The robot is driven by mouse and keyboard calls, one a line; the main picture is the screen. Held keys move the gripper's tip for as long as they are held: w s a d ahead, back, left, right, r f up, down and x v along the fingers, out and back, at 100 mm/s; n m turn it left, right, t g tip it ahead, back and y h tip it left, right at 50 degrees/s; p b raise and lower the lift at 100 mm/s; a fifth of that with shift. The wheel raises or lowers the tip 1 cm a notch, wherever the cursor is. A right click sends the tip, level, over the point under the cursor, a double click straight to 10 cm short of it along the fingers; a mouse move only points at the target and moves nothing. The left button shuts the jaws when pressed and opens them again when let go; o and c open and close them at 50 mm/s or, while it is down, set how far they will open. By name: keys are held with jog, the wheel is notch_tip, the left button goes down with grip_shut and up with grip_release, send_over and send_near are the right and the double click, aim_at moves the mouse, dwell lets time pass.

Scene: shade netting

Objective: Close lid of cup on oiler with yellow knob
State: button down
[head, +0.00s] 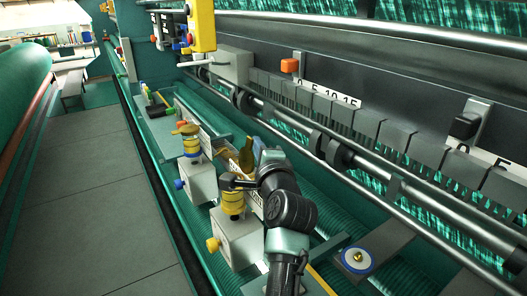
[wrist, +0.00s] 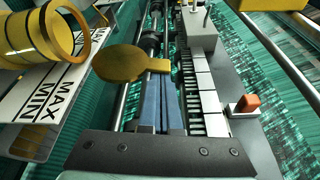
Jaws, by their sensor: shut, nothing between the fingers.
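The oiler with the yellow knob (head: 213,243) is a pale box with a yellow cup (head: 232,207) on top, partly covered by my gripper's dark body. A yellow cup (wrist: 35,38) with an open brass rim fills the upper left of the wrist view. A round brass lid (wrist: 120,63) with a short tab stands apart from that rim, to its right; in the head view a brass piece (head: 246,155) shows beside my fingers. My gripper (wrist: 168,82) is shut and empty, its blue fingers together close to the lid's tab. I cannot tell whether they touch. In the head view my gripper (head: 259,149) is partly hidden.
Another oiler with a blue knob (head: 180,184) stands farther along the green trough. White MIN/MAX plates (wrist: 38,108) are at the left of the wrist view. Long metal rods (head: 330,150) and an orange knob (head: 289,65) lie to the right. The grey floor (head: 95,200) is clear.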

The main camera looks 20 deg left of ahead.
jog(key=s+a+n+b, duration=0.1)
jog(key=n+b, duration=0.1)
jog(key=b, duration=0.1)
jog(key=s+a+n+t+y+b, duration=0.1)
jog(key=n+b, duration=0.1)
jog(key=b, duration=0.1)
jog(key=s+a+f+n+b, duration=0.1)
jog(key=s+n+b, duration=0.1)
jog(key=n+b, duration=0.1)
jog(key=shift+t+y+b, duration=0.3)
jog(key=shift+b, duration=0.25)
jog(key=s+a+f+n+y+b, duration=0.3)
jog(key=n+b, duration=0.6)
jog(key=b, duration=0.5)
jog(key=shift+s+a+f+y, duration=0.25)
jog(key=shift+s+f, duration=0.35)
jog(key=shift+f, duration=0.75)
jog(key=shift+f+b, duration=0.25)
jog(key=shift+b, duration=0.05)
